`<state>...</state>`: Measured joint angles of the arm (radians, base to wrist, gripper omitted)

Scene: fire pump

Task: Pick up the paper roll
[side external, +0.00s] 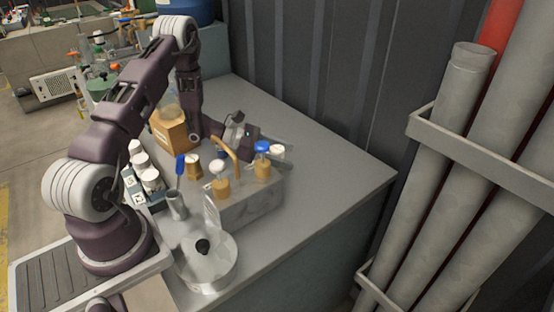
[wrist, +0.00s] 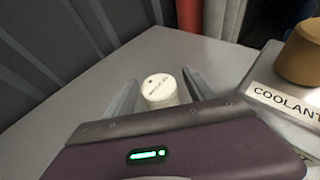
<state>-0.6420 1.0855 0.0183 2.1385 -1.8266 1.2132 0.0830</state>
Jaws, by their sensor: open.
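A short white cylinder (wrist: 160,91) with small dark print on its top stands upright on the grey tabletop in the wrist view. It fits the paper roll, but I cannot tell for sure whether it is a roll or a capped container. My gripper (wrist: 160,76) is open, with one finger on each side of the cylinder and nothing clamped. The cylinder's lower part is hidden behind the gripper body. In the side view a white round top (side external: 278,150) shows just right of my gripper (side external: 268,145), probably the same thing.
The tabletop (side external: 325,165) to the right is bare, with a corrugated wall behind.

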